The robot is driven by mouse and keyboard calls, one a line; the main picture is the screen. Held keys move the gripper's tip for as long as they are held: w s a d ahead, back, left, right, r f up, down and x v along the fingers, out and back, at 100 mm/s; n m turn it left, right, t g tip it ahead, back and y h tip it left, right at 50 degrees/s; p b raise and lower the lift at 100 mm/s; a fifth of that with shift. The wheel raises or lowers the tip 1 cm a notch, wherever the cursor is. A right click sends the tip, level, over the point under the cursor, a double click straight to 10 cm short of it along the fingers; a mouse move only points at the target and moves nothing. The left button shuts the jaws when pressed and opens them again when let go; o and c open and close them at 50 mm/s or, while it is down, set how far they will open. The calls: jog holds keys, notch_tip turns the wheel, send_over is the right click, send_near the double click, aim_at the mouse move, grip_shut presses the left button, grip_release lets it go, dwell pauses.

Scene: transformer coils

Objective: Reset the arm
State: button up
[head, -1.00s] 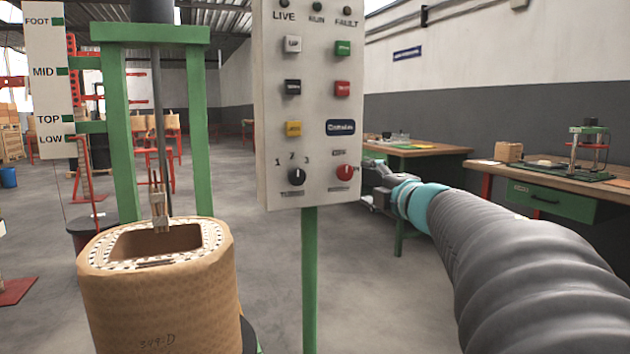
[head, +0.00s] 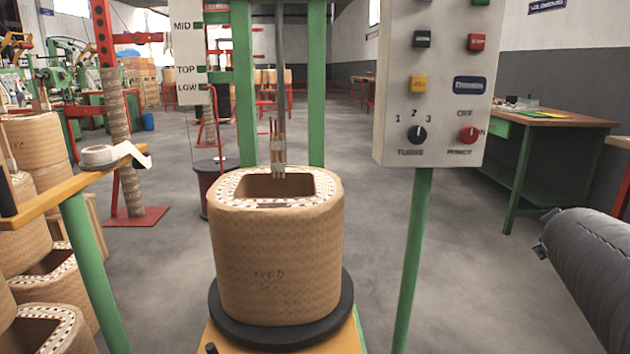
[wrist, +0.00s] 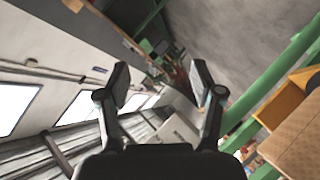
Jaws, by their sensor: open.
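My gripper (wrist: 160,88) shows in the wrist view with its two fingers spread apart and nothing between them. In the head view only a dark grey sleeved part of my arm shows at the right edge; the gripper itself is out of that view. A tan wrapped coil (head: 275,255) stands upright on a black round plate (head: 285,330) in the head view, apart from my arm. A control panel (head: 440,60) on a green post stands between the coil and my arm. It has buttons and two knobs.
Several coils (head: 35,140) are stacked at the left beside a yellow shelf (head: 70,188) holding a white tape roll (head: 100,155). A green-legged workbench (head: 545,118) stands at the right. Grey floor (head: 470,290) is open between the panel post and my arm.

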jog(key=s+a+f+g+y, duration=0.1)
jog(key=s+a+f+y, duration=0.2)
jog(key=a, duration=0.6)
jog(key=s+a+f+m+g+y+p, duration=0.1)
jog(key=s+a+f+g+y, duration=0.1)
jog(key=s+a+f, duration=0.3)
jog(key=s+a+f+m+g+y+p, duration=0.1)
jog(key=s+a+f+y, duration=0.2)
jog(key=s+a, duration=0.6)
jog(key=a+f, duration=0.1)
jog(key=a, duration=0.5)
jog(key=shift+y, duration=0.3)
